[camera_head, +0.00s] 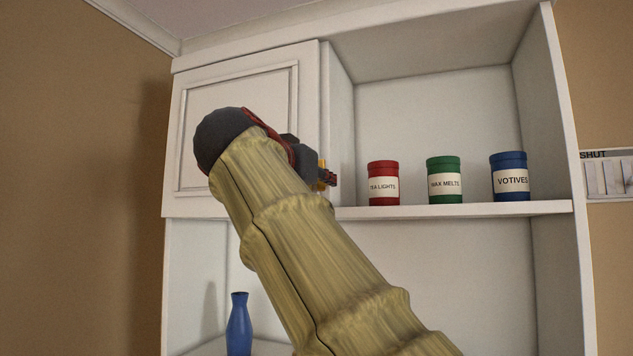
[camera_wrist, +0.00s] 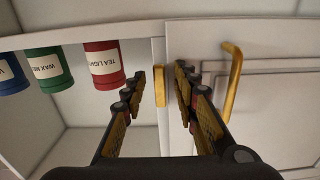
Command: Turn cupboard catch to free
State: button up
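The cupboard catch (camera_wrist: 160,88) is a small brass bar at the seam beside the cupboard door (camera_wrist: 275,95); it stands upright in the wrist view. My gripper (camera_wrist: 161,76) is open, with one finger on each side of the catch. There are gaps between the fingers and the bar, and I see no clear contact. In the head view the closed white door (camera_head: 238,120) is partly covered by my arm. My gripper (camera_head: 326,177) shows there at the door's right edge, with the catch mostly hidden.
A red tin (camera_head: 383,168), a green tin (camera_head: 444,165) and a blue tin (camera_head: 509,160) stand on the open shelf (camera_head: 470,209) to the right. A brass handle (camera_wrist: 232,80) projects from the door. A blue vase (camera_head: 239,325) stands below. A panel marked SHUT (camera_head: 607,195) hangs at far right.

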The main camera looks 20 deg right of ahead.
jog(key=v, duration=1.2)
dwell(0.6)
